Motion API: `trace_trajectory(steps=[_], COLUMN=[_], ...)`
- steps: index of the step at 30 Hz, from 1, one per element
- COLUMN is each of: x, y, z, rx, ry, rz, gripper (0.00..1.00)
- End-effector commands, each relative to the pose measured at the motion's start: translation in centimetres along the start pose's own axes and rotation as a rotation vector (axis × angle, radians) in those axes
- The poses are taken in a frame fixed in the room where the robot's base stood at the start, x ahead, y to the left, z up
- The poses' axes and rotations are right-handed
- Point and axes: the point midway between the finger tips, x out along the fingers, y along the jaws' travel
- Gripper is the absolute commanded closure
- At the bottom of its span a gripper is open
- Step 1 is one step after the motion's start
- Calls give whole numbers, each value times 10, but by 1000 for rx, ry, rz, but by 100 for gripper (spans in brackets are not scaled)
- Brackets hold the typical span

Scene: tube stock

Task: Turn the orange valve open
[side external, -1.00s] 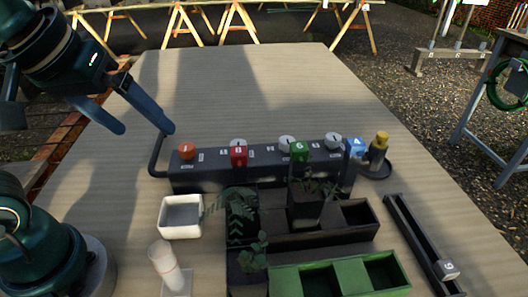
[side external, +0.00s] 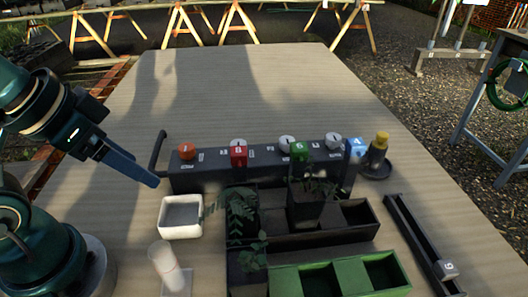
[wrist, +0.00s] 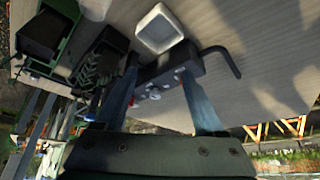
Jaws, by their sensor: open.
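The orange valve (side external: 186,151) is a round knob with a white mark on top, at the left end of a dark manifold block (side external: 215,178). My gripper (side external: 155,183) is left of the block's near left end, apart from the valve. Its fingers overlap in the side view. In the wrist view my gripper (wrist: 160,72) is open, with the block (wrist: 172,75) showing between and beyond its two fingers. A small red-orange patch shows beside the right finger there; I cannot tell whether it is the valve.
A red block (side external: 239,158), a green block (side external: 299,152), a blue block (side external: 355,148) and white knobs sit along the manifold. A bent dark pipe (side external: 157,150) rises at its left end. A white tray (side external: 181,232) and planters stand in front. The table behind is clear.

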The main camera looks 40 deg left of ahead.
Motion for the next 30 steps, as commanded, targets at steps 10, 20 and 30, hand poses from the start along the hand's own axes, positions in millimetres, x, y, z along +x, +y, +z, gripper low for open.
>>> trace_trajectory(steps=[10, 20, 30], x=[-17, 14, 70], y=[-9, -38, -69], z=[-45, -99, -112], rx=[339, 565, 563], ry=[-81, -280, -437], rz=[1, 62, 137], gripper=[28, 28, 28])
